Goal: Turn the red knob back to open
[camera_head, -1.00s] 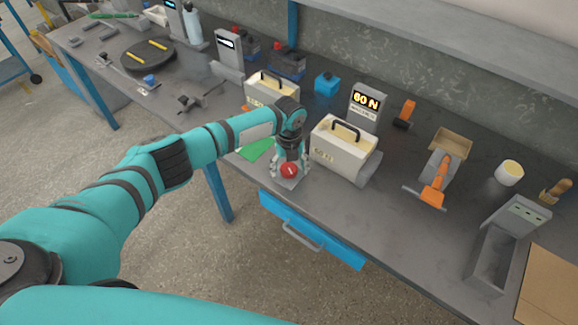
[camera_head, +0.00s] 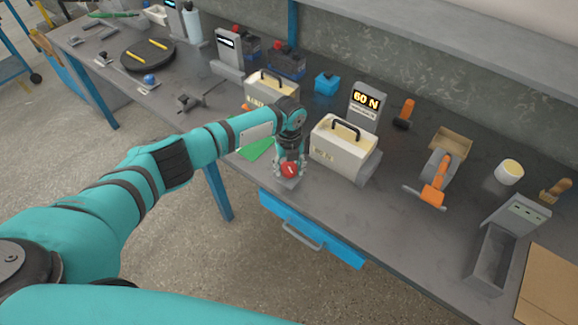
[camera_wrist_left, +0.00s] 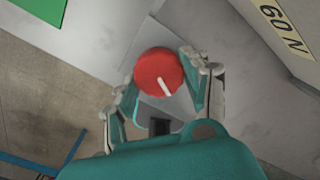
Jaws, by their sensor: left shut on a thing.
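The red knob (camera_head: 289,170) sits on a grey plate near the front edge of the workbench. In the left wrist view the red knob (camera_wrist_left: 159,72) is round, with a white line pointing down and slightly right. My left gripper (camera_head: 290,166) comes down over it, and its fingers (camera_wrist_left: 160,90) are closed around the knob's sides. My right gripper is not in view.
Cream boxes with dark handles stand on the bench, one (camera_head: 340,148) close right of my gripper and one (camera_head: 270,88) behind it. A green sheet (camera_head: 257,149) lies to the left. A blue drawer (camera_head: 310,232) is below.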

